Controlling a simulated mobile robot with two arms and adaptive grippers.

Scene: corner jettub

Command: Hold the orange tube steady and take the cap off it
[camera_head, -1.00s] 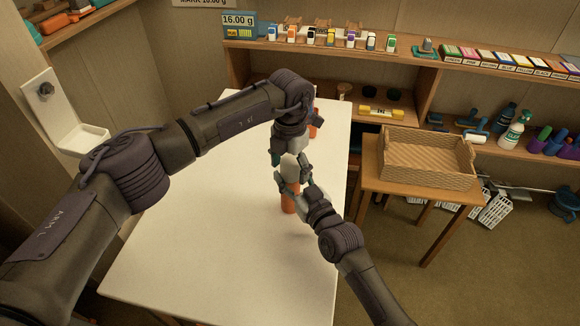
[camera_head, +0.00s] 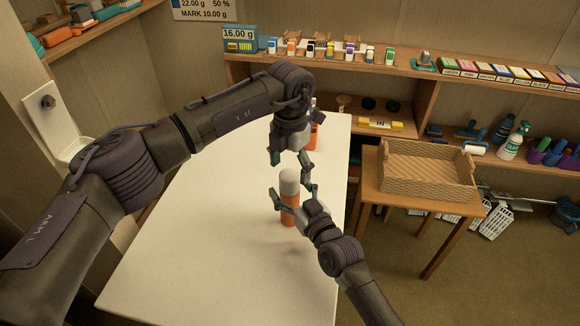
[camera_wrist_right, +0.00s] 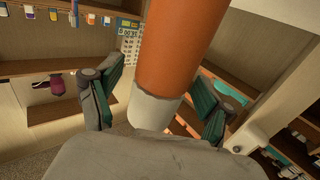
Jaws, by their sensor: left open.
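The orange tube (camera_head: 289,213) is upright over the white table in the head view, with its white cap (camera_head: 289,178) on top. My right gripper (camera_head: 291,194) has its fingers on either side of the tube. In the right wrist view the tube (camera_wrist_right: 179,45) and its white end (camera_wrist_right: 154,109) lie between the spread fingers, with gaps showing at both sides. My left gripper (camera_head: 290,158) is open and empty just above the cap. Its far finger overlaps the right gripper's finger in the picture. Whether the tube's base touches the table is unclear.
Another orange object (camera_head: 313,136) stands farther back on the table (camera_head: 215,235), partly hidden by my left arm. A wicker basket (camera_head: 425,166) sits on a small side table at right. Shelves (camera_head: 440,68) line the back. The table's front is clear.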

